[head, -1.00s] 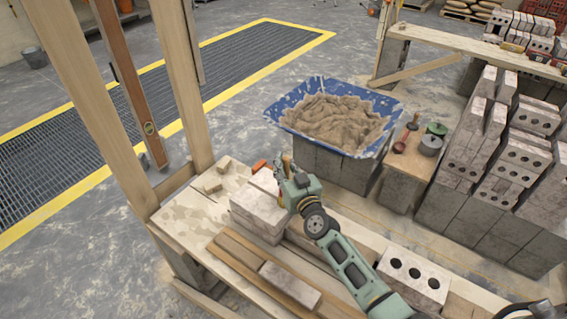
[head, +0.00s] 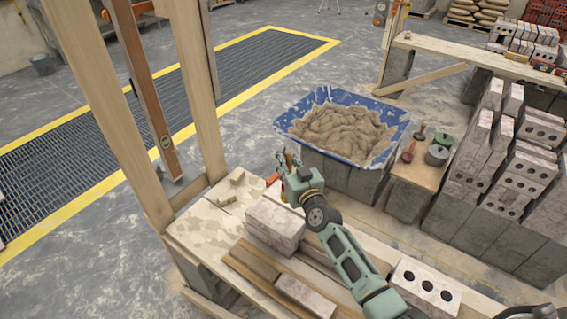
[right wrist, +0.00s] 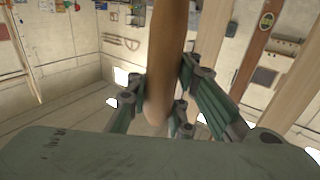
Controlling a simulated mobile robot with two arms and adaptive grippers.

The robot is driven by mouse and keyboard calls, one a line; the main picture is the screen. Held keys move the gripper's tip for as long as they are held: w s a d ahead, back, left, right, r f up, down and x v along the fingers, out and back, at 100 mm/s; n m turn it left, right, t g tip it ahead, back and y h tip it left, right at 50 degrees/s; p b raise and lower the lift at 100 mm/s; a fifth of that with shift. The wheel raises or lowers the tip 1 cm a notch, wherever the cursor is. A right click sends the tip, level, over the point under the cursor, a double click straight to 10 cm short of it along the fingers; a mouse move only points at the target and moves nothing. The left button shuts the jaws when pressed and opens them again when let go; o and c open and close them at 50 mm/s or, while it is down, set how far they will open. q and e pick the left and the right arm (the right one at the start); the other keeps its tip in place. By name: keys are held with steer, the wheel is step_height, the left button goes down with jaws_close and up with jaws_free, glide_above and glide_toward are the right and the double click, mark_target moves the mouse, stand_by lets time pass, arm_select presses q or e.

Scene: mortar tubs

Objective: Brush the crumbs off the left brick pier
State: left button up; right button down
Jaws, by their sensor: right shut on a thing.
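The left brick pier (head: 273,224) is a short stack of pale grey bricks on the wooden plank bench in the head view. My right gripper (head: 287,167) is above and beyond the pier's far right corner, with its forearm reaching in from the lower right. It is shut on the wooden handle of the brush (right wrist: 168,55), which stands nearly upright between the fingers in the right wrist view. The bristles are hidden. I cannot make out crumbs on the pier top, part of which my gripper covers. My left gripper is out of view.
A blue tub (head: 290,119) of mortar stands on grey blocks behind the gripper. Wooden posts (head: 198,90) and a spirit level (head: 145,85) rise at the left. A three-hole brick (head: 425,289) lies at the right. Small offcuts (head: 237,175) lie left of the pier.

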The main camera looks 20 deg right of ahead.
step_height(320, 180, up, 3)
steer(key=shift+w+a+f+p, duration=0.1)
steer(key=shift+f+p, duration=0.05)
steer(key=shift+p, duration=0.6)
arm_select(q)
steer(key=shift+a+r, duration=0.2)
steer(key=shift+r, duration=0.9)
arm_select(e)
steer(key=shift+w+f, duration=0.1)
